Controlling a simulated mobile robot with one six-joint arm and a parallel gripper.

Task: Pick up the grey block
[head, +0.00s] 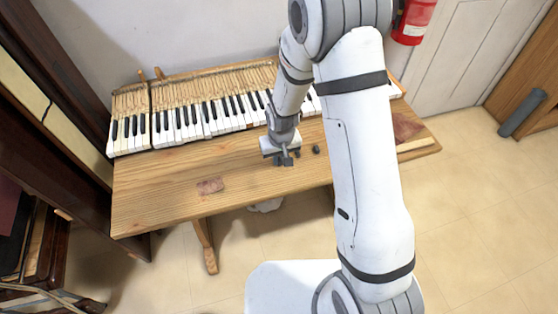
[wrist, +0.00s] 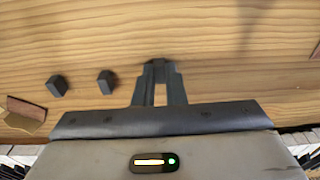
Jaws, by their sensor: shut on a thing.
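My gripper (wrist: 158,72) points down over the wooden table, its fingers close together on a small dark grey block (wrist: 158,64) at the tips. The fingers hide most of that block, and I cannot tell whether it touches the wood. In the head view my gripper (head: 284,159) is low over the table, in front of the piano keys. Two other dark grey blocks stand apart from the fingers, to their left in the wrist view: a nearer one (wrist: 106,82) and a farther one (wrist: 57,86). In the head view the farther block (head: 316,149) is right of my gripper.
The wooden table (head: 160,190) carries a row of piano keys (head: 200,122) along its back. A reddish-brown flat piece (head: 210,186) lies at the front left, another (head: 406,127) at the right. The table's middle left is clear. A red extinguisher (head: 414,20) hangs behind.

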